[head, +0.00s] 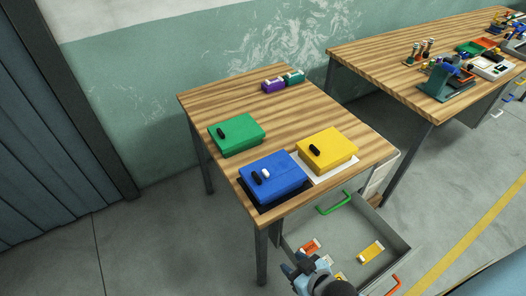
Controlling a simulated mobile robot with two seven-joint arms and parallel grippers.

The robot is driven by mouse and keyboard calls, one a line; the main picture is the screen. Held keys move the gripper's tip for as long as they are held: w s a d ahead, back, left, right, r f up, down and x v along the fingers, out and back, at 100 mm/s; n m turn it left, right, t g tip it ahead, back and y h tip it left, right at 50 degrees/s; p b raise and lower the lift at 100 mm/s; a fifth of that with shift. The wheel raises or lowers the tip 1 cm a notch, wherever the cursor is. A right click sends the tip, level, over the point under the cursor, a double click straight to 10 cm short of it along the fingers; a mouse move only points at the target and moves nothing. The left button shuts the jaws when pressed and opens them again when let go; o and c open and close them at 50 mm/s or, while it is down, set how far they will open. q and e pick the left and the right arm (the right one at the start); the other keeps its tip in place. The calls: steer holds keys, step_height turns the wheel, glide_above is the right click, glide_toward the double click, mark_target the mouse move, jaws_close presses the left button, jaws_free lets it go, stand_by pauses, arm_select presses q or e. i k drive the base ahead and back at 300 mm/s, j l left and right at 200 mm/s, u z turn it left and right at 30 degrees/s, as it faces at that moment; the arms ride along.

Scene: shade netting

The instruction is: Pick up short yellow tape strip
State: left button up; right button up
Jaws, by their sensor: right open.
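An open grey drawer (398,237) under the near table holds small flat pieces. One is a yellow strip-like piece with a pale patch (371,252), lying on the right side of the drawer floor. Another small yellow piece (340,276) is partly hidden beside my right arm. I cannot tell for certain which is the short yellow tape strip. My right gripper (306,264) is at the drawer's near left side, open, with nothing visible in it. It is left of the larger yellow piece and apart from it. My left gripper is out of view.
An orange-red piece (310,246) lies near my right gripper. Green (237,134), blue (273,178) and yellow boxes (327,149) stand on the wooden table (240,93). Green (334,203) and orange handles (394,285) are at the drawer. A cluttered second table (390,55) stands right.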

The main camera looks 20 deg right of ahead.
mark_target(376, 248)
steer(key=z, duration=2.05)
